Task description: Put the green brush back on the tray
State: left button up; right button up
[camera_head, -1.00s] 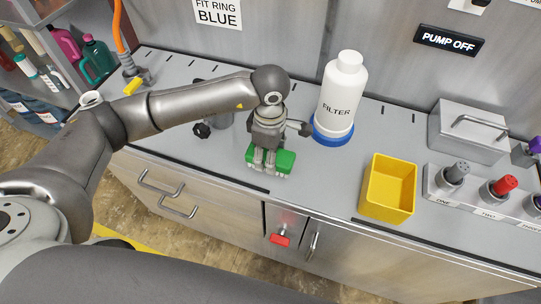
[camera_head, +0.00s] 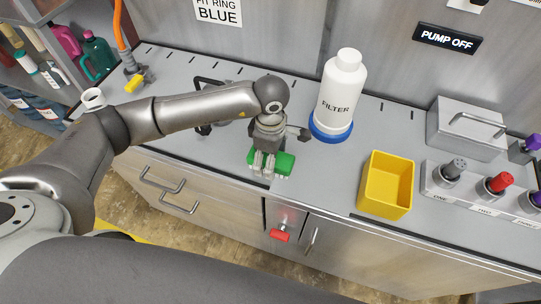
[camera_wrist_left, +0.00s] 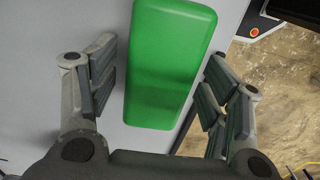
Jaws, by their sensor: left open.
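The green brush (camera_head: 285,162) lies on the grey counter near its front edge. Only its green block shows; any bristles are hidden. My left gripper (camera_head: 264,166) is right over the brush, pointing down, and covers part of it. In the left wrist view the brush (camera_wrist_left: 170,60) lies between the two spread fingers of my left gripper (camera_wrist_left: 158,92), with a gap on each side. No tray is plain to see in either view. My right gripper is out of view.
A white filter bottle (camera_head: 342,92) with a blue ring (camera_head: 330,132) stands just right of my left gripper. A yellow bin (camera_head: 388,184) stands further right, near a grey metal box (camera_head: 465,130) and a labelled knob panel (camera_head: 470,190). Counter between brush and bin is clear.

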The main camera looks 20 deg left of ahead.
pick_arm(q)
jog(key=shift+r, duration=0.15)
notch_tip(320, 180, up, 12)
jog(key=b, duration=0.3)
jog(key=shift+b, duration=0.4)
